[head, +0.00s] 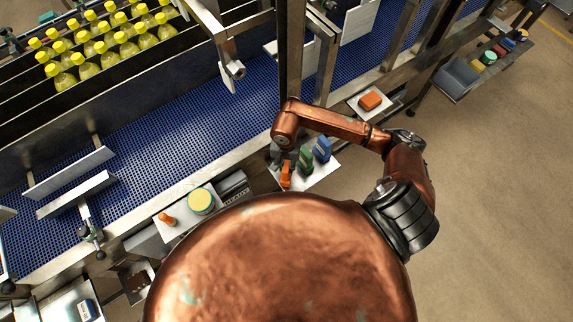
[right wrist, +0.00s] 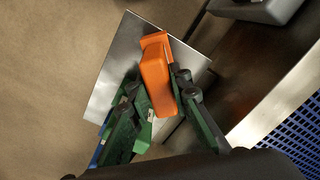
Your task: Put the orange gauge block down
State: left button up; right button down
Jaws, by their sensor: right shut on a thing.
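The orange gauge block (head: 286,177) is held in my right gripper (head: 280,163), over the near left part of a small light metal plate (head: 318,177). In the right wrist view the orange gauge block (right wrist: 157,75) stands between the two fingers of my right gripper (right wrist: 158,88), which is shut on it. The plate (right wrist: 118,62) lies below it. I cannot tell whether the block touches the plate. A green block (head: 305,160) and a blue block (head: 322,149) stand on the plate to its right in the head view. My left gripper is not in view.
A blue mesh conveyor (head: 170,135) with metal rails runs behind the plate. A metal post (head: 291,60) rises close to my right arm. A yellow-topped round item (head: 201,200) sits at left. Open floor lies right.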

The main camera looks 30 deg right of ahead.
jog(key=shift+f, duration=0.2)
jog(key=c, duration=2.1)
grip_release()
jog(key=o, duration=0.3)
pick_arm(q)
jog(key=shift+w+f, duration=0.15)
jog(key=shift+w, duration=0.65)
pick_arm(e)
jog(key=shift+o, duration=0.2)
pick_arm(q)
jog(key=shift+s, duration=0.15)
pick_arm(e)
jog(key=shift+r, duration=0.15)
jog(key=shift+w+r, duration=0.1)
jog(key=shift+r, duration=0.15)
notch_tip(320, 180, up, 10)
jog(key=b, duration=0.2)
jog(key=shift+r+b, duration=0.25)
jog(key=shift+b, duration=0.05)
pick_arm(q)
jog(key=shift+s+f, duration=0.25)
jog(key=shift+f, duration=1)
pick_arm(e)
jog(key=shift+r, duration=0.55)
jog(key=shift+a, duration=0.1)
